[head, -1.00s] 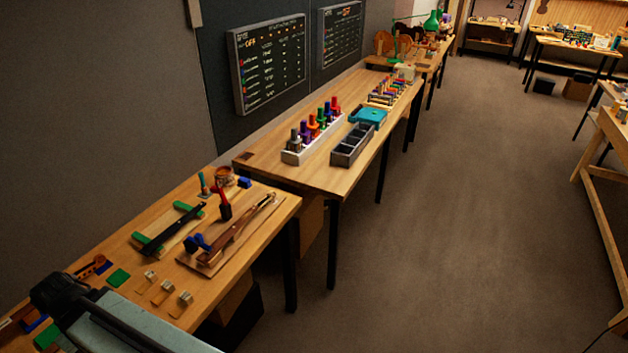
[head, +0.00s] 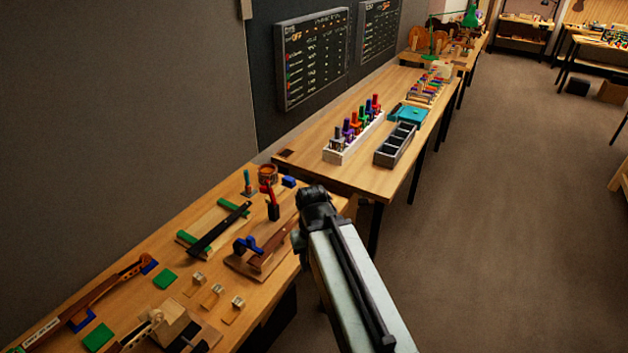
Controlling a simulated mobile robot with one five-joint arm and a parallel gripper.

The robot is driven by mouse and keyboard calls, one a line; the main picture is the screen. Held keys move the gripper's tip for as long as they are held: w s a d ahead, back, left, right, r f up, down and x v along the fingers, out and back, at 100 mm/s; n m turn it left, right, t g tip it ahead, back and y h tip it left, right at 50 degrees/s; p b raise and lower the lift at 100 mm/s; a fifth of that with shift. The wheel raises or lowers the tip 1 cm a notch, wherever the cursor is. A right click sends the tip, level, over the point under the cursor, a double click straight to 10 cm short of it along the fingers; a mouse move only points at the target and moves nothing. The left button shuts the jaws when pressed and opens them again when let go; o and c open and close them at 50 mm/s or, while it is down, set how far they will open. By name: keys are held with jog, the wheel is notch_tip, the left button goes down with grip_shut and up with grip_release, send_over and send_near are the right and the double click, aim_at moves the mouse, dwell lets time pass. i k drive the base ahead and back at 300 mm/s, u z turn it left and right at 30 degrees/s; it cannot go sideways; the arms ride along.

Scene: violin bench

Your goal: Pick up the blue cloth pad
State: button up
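A small blue piece (head: 288,181), which may be the blue cloth pad, lies at the back right of the near bench, beside a brown round pot. Other blue pieces show at the left, by a wooden neck (head: 149,266) and near its lower end (head: 82,320). I cannot tell which of these is cloth. My gripper (head: 312,198) appears as a dark shape at the far end of my pale arm, over the bench's right edge. Its fingers cannot be made out, and I see nothing held in it.
The near bench (head: 225,182) holds a black fingerboard (head: 217,229) on green supports, a red-and-black tool (head: 270,200), green pads (head: 165,279) and several small metal pieces on wood. A second bench with a white rack (head: 354,140) and grey tray (head: 394,146) stands beyond.

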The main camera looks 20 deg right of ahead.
aim_at(288, 182)
jog(key=z, duration=0.1)
jog(key=i, duration=1)
jog(key=u, duration=0.1)
